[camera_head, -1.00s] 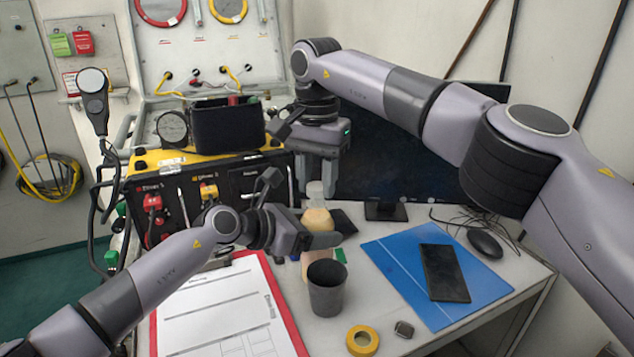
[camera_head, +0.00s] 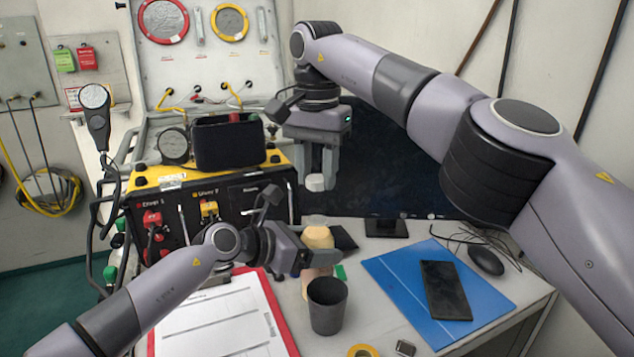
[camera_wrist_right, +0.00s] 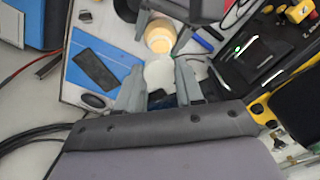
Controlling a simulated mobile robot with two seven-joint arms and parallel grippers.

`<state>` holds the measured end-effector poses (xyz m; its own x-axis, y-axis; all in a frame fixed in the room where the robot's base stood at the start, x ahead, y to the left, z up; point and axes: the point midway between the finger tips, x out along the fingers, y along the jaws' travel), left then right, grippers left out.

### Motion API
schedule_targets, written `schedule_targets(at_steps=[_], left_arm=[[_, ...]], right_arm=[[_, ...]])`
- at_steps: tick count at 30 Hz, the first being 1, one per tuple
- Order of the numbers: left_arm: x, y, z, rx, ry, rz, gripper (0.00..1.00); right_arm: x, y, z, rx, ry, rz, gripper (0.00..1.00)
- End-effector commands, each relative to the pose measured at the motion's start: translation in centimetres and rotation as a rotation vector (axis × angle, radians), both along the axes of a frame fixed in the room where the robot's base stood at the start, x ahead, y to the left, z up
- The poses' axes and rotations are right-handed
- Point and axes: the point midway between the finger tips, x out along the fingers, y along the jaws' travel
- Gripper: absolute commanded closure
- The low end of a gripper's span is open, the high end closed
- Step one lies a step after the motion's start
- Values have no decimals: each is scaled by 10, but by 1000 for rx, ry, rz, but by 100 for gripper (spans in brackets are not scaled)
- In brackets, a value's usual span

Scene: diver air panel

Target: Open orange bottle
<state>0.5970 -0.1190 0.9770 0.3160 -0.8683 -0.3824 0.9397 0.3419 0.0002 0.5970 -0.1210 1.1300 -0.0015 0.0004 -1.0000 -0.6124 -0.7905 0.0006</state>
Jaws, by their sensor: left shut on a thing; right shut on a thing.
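The orange bottle (camera_head: 318,238) stands upright on the table, its top uncovered. It also shows below the right gripper in the right wrist view (camera_wrist_right: 159,38). My left gripper (camera_head: 318,260) is shut on the bottle's body and partly hides it. My right gripper (camera_head: 317,179) is above the bottle, shut on a white cap (camera_head: 315,184). The cap shows between its fingertips in the right wrist view (camera_wrist_right: 160,75), clear of the bottle.
A dark grey cup (camera_head: 327,307) stands just in front of the bottle. A clipboard (camera_head: 222,318) lies to the left, and a blue folder (camera_head: 395,285) with a phone (camera_head: 445,290) to the right. The air panel (camera_head: 225,195) and a monitor (camera_head: 385,165) stand behind.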

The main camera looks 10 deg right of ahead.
Motion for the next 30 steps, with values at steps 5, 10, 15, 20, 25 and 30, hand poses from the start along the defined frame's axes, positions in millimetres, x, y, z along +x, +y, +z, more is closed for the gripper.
schedule_targets(at_steps=[5,10,15,20,25,30], left_arm=[[0,0,-1,1,-1,0,100],[0,0,-1,1,0,0,0],[0,0,0,1,0,0,0],[0,3,1,0,-1,0,0],[-4,15,6,2,-2,1,0],[-11,35,14,2,-1,1,0]], right_arm=[[0,0,2,-1,1,0,100],[0,0,1,0,0,0,100],[0,0,1,0,0,0,100],[0,0,2,0,0,0,100],[0,0,4,0,0,0,100],[0,0,5,0,0,0,100]])
